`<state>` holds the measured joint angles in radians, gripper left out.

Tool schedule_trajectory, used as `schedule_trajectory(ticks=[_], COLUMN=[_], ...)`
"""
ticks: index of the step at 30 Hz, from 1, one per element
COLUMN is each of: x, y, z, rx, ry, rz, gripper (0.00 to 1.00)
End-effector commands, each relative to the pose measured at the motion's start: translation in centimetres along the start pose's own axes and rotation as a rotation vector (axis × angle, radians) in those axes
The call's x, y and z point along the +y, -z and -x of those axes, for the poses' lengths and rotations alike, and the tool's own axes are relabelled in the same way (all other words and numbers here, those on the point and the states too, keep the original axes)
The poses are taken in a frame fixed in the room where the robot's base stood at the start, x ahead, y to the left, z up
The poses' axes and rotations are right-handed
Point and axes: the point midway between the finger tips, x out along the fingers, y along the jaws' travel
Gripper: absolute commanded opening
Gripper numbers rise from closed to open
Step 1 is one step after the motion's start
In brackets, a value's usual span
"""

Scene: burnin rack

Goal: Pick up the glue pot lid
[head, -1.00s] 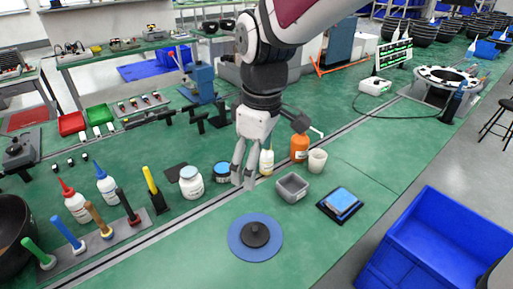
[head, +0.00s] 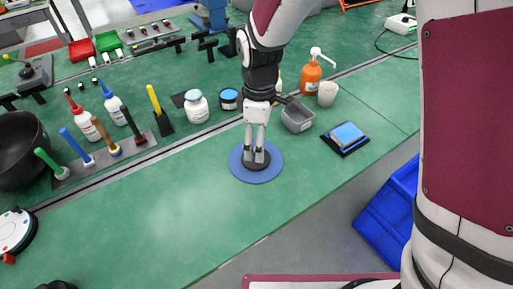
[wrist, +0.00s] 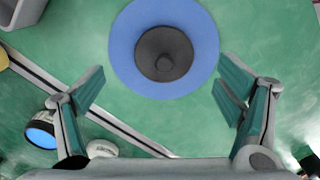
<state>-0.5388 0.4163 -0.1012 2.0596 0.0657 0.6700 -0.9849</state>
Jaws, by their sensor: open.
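The glue pot lid looks to be the dark round disc with a raised knob (head: 256,166). It lies flat on a round blue mat (head: 275,171) on the green bench. In the wrist view the lid (wrist: 165,65) is centred on the mat (wrist: 128,55), and nothing covers its knob. My gripper (head: 254,155) is above the lid, its fingers covering part of it in the head view. In the wrist view my gripper (wrist: 163,85) is open and empty, with its fingers wide apart to the left and right of the lid. I see no contact.
A grey bin (head: 298,118), white cup (head: 327,94), orange pump bottle (head: 310,78) and blue pad (head: 346,135) stand behind and right. A white jar (head: 196,106) and blue-topped tin (head: 229,99) stand behind left. Upright tools (head: 104,140) are farther left. The front bench is clear.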

Motion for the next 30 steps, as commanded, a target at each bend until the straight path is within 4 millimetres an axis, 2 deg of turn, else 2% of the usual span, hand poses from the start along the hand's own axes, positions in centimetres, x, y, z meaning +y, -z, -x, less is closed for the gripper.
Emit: schedule_trajectory(ticks=[4, 13, 22, 23, 28, 30], x=[-0.2, -0.6, -0.6, -0.6, -0.6, -0.6], y=[0.0, 0.1, 0.1, 0.1, 0.1, 0.1], z=[-1.0, -5.0, -5.4, -5.4, -5.4, -5.4], rx=[-0.001, -0.001, 0.002, 0.002, 0.001, 0.001], ry=[0.001, 0.001, -0.001, -0.001, -0.001, -0.001], rz=[-0.001, -0.002, -0.002, -0.002, -0.002, -0.002], gripper=[0.86, 0.86, 0.86, 0.82, 0.44, 0.43])
